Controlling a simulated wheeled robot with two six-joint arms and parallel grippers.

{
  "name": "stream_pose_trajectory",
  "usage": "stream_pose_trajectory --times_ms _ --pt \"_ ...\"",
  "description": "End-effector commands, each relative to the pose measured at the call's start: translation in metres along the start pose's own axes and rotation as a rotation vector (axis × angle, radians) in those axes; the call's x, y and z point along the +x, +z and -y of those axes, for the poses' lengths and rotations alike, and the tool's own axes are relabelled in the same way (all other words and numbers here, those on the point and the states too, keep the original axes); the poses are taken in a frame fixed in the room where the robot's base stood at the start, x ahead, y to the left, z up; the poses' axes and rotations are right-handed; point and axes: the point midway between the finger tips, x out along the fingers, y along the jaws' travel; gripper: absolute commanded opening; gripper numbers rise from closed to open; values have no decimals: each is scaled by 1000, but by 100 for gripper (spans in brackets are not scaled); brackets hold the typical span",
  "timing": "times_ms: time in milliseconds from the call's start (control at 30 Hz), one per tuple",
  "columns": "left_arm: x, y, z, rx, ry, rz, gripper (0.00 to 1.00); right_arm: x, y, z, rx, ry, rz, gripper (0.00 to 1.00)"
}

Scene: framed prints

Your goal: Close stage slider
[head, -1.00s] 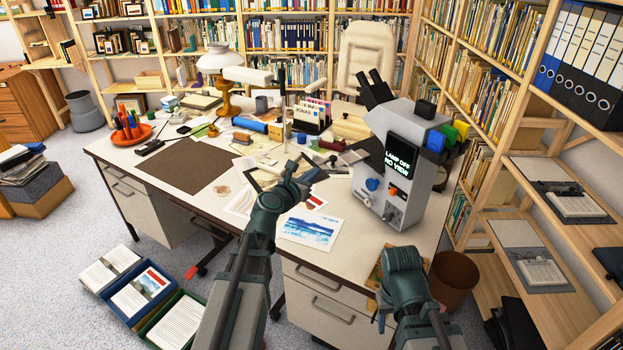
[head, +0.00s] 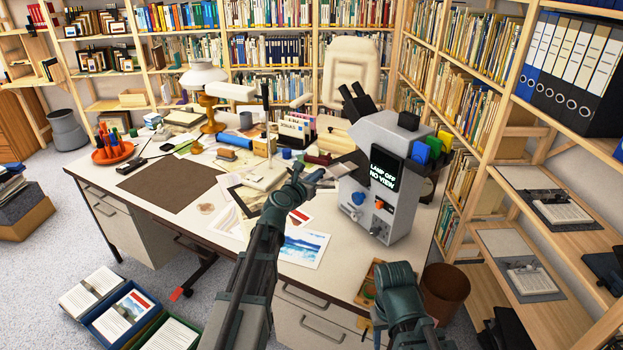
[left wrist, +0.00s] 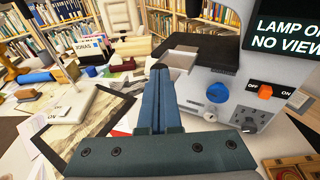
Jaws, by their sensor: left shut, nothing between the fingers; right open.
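The grey microscope-like machine (head: 395,200) stands at the right end of the desk, its screen reading "LAMP OFF NO VIEW". In the left wrist view its dark stage (left wrist: 205,48) juts out to the left. A grey metal plate (left wrist: 178,59), seemingly the stage slider, sticks out at the stage's near left edge. My left gripper (head: 318,177) is shut and empty; its tips (left wrist: 160,68) are just left of the plate. I cannot tell whether they touch it. My right gripper (head: 379,332) is open, low at the desk's front edge, mostly hidden by its own wrist.
A blue knob (left wrist: 219,92) and an orange switch (left wrist: 265,91) are on the machine's front. A wooden tray (head: 370,285) is at the front edge.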

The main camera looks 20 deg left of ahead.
Motion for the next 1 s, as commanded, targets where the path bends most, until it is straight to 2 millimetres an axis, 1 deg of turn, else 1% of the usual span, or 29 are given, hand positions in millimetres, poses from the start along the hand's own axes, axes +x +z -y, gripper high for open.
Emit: stream_pose_trajectory --times_ms 33,200,300,400,533,867,933,1000 --pt "18 3 7 1 -5 0 0 0 0 0 0 0 0 50" --pt "62 11 29 2 -4 0 0 0 0 0 0 0 0 50" --pt "80 14 39 1 -4 0 0 0 0 0 0 0 0 50" --pt "91 16 46 1 -2 0 0 0 0 0 0 0 0 50" --pt "96 17 50 0 -2 1 0 0 0 0 0 0 0 50" --pt "97 18 50 -1 -3 2 0 0 0 0 0 0 0 50" --pt "95 18 50 -1 -3 2 0 -1 0 0 0 0 0 50" --pt "88 18 50 -1 -3 2 0 -2 0 0 0 0 0 50"
